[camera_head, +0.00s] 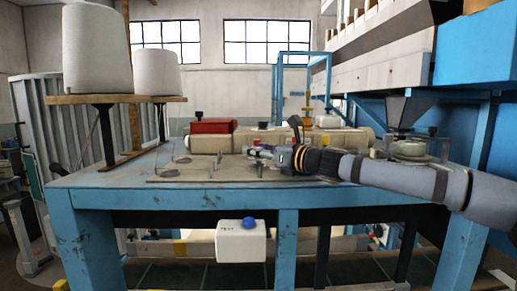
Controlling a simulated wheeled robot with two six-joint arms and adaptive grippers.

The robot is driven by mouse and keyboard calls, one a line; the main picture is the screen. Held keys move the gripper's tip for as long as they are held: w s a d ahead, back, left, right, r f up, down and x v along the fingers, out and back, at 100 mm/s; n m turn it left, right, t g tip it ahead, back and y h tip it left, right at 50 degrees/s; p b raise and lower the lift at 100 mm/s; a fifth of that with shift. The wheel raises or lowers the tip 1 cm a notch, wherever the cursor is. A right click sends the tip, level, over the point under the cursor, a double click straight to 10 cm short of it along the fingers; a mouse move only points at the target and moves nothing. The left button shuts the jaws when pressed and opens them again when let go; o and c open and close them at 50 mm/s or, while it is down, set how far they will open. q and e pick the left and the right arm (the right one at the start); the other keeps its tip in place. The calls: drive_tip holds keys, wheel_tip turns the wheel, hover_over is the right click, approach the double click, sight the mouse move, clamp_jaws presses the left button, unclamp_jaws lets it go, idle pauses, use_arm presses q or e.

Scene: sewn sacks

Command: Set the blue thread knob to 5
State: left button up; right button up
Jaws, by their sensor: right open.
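A blue round knob (249,223) sits on a small cream box with faint dark lettering below the tabletop's front edge. I cannot read any setting on it. My right arm reaches in from the right over the table. My right gripper (258,152) is open beside the cream sewing machine (210,144), above and apart from the blue knob. Small coloured parts lie close to its fingers, too small to tell apart. My left gripper is not in view.
The blue-framed table (90,198) carries two large thread cones (97,50) on a wooden shelf at left. A red box (211,126) sits on the machine. A metal hopper (405,112) stands at right. The tabletop's front left is fairly clear.

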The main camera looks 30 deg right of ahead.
wheel_tip(320, 180, up, 10)
idle(0.4)
